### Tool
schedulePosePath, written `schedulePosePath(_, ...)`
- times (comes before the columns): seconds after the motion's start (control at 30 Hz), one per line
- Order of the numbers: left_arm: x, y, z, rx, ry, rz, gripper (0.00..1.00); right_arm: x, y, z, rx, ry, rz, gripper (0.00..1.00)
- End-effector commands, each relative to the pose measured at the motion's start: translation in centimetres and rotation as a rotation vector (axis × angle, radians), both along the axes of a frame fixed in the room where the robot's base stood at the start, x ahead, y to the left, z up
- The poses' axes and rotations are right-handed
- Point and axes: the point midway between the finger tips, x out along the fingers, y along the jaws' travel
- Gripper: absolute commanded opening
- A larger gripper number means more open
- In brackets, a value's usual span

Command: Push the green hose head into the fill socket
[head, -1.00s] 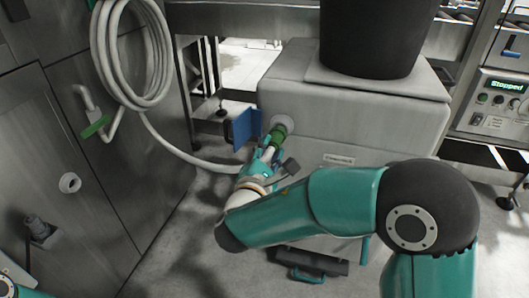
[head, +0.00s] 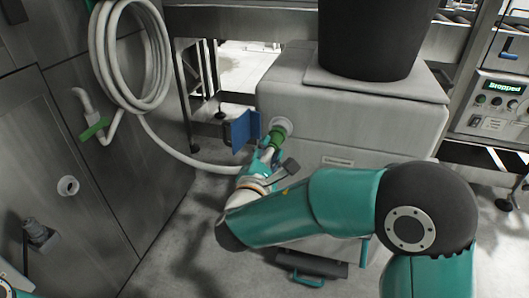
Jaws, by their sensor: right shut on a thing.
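The green hose head (head: 277,135) is in the middle of the head view, at the left end of the grey box-shaped unit. My right gripper (head: 268,148) is shut on it, and the fingers partly cover it. The hose head points up and right at the round white fill socket (head: 284,124), and its front end meets the socket's opening. I cannot tell how deep it sits. The pale hose (head: 190,158) runs from the gripper left to the wall coil. My left gripper is not in view; only a bit of my left arm shows at the bottom left corner.
A blue flap (head: 244,130) stands open just left of the socket. A black bin (head: 375,35) stands on top of the grey unit (head: 330,120). The hose coil (head: 130,55) hangs on the left wall above a green-handled valve (head: 95,129). A control panel (head: 498,105) reads "Stopped".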

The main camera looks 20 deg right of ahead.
Motion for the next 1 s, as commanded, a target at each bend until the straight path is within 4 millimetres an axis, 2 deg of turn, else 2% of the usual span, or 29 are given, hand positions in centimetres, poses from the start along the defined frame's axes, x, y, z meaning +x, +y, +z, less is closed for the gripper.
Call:
schedulePosePath(0.23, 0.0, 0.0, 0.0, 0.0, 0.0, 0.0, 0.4, 0.0, 0.0, 0.1, 0.0, -0.002, 0.0, 0.0)
schedulePosePath(0.27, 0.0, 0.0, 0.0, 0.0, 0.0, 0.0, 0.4, 0.0, 0.0, 0.1, 0.0, -0.002, 0.0, 0.36)
schedulePosePath(0.43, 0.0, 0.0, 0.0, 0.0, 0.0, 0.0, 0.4, 0.0, 0.0, 0.0, 0.0, -0.002, 0.0, 0.63)
schedulePosePath(0.77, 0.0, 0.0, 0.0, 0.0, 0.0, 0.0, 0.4, -0.1, 0.1, 0.0, 0.0, 0.001, 0.001, 0.63)
schedulePosePath(1.0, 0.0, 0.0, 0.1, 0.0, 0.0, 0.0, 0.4, -2.1, 1.6, 0.0, 0.0, 0.0, 0.004, 0.63)
